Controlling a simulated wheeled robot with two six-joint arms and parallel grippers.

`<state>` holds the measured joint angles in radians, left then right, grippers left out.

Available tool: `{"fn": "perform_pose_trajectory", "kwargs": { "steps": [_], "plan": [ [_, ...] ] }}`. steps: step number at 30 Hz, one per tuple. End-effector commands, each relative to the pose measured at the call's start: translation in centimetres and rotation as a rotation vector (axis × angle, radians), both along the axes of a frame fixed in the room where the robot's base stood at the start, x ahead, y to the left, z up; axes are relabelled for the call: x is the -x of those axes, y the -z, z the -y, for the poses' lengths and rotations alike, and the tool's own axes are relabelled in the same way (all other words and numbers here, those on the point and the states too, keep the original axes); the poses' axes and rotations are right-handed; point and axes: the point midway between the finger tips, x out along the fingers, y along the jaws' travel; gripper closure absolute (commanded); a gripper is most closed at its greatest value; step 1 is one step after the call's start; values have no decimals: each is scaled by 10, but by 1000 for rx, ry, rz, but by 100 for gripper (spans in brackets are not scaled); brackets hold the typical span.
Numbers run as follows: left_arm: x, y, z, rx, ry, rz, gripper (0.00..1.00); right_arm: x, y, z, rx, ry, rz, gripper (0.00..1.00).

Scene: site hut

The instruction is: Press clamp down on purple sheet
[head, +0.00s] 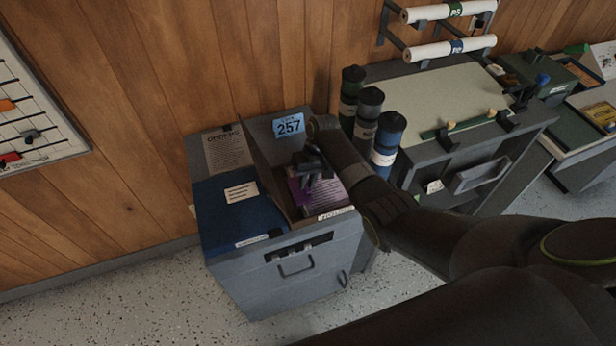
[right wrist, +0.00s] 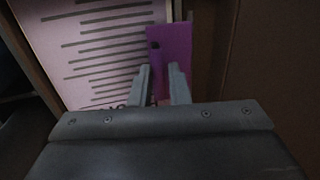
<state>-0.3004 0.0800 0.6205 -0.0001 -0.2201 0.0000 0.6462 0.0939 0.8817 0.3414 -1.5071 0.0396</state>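A purple sheet (head: 300,196) lies in the open bin of the grey cabinet, beside a pale printed sheet (head: 328,188). In the right wrist view, a flat purple piece (right wrist: 168,42) with a small dark spot lies partly over the printed sheet (right wrist: 100,40). My right gripper (head: 308,180) reaches down into the bin over the purple sheet. Its fingertips (right wrist: 160,68) are apart with purple between and beyond them; I see nothing pinched. Whether they touch the sheet is unclear. I cannot make out a clamp; the gripper hides part of the bin. My left gripper is out of view.
The bin sits in a grey cabinet (head: 290,277) with a blue lid (head: 225,212) on the left and a "257" tag (head: 289,127) behind. A worktop (head: 425,90) lies beyond.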

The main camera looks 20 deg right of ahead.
Motion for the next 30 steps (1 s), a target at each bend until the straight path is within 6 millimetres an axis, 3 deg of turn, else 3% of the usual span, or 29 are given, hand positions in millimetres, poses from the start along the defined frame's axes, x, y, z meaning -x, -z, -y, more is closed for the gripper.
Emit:
{"fn": "perform_pose_trajectory", "kwargs": {
  "steps": [4,17,23,30],
  "plan": [
    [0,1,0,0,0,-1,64,0,1,0,1,0,0,67],
    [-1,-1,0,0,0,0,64,-3,-14,4,4,1,8,67],
    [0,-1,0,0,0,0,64,-4,-48,11,4,0,10,67],
    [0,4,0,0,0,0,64,-5,-103,23,6,-1,12,67]
  ]
}}
